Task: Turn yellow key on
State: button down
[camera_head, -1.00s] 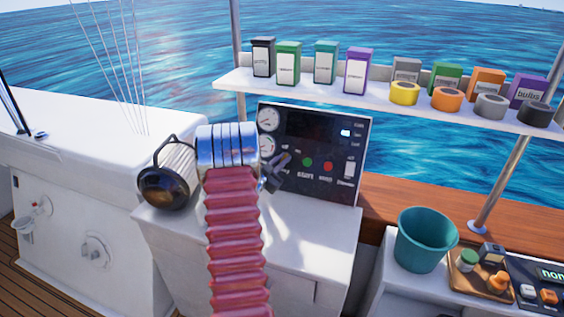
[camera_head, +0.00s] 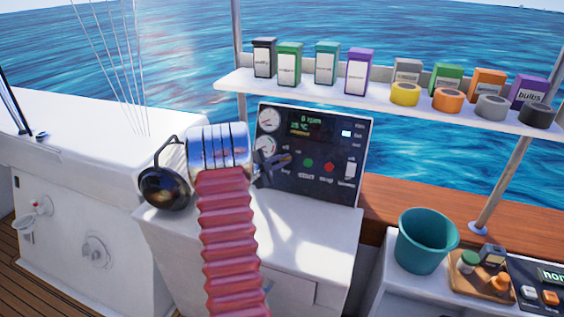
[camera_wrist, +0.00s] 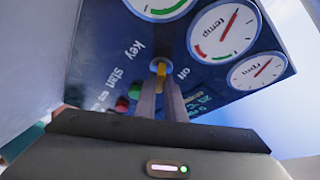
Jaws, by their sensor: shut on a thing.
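The yellow key (camera_wrist: 160,72) sits in the dark engine panel (camera_wrist: 115,50), between the "key" and "on" labels in the wrist view. My gripper (camera_wrist: 161,88) is shut on the key, its fingers on either side of it. In the head view my gripper (camera_head: 281,161) is at the left part of the panel (camera_head: 322,188), and the key cannot be made out there. The panel's display (camera_head: 312,124) is lit and reads 0 rpm and 25 °C.
Green (camera_head: 308,162) and red (camera_head: 329,167) buttons are right of my gripper. Round gauges (camera_head: 268,119) are above it. A black round lamp-like object (camera_head: 166,188) stands left of my arm. A shelf (camera_head: 375,97) with boxes and tape rolls hangs above.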

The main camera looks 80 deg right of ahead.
jog(key=shift+s+f, duration=0.1)
jog(key=c, duration=1.8)
grip_release()
jog(key=shift+c, duration=0.2)
notch_tip(320, 180, up, 10)
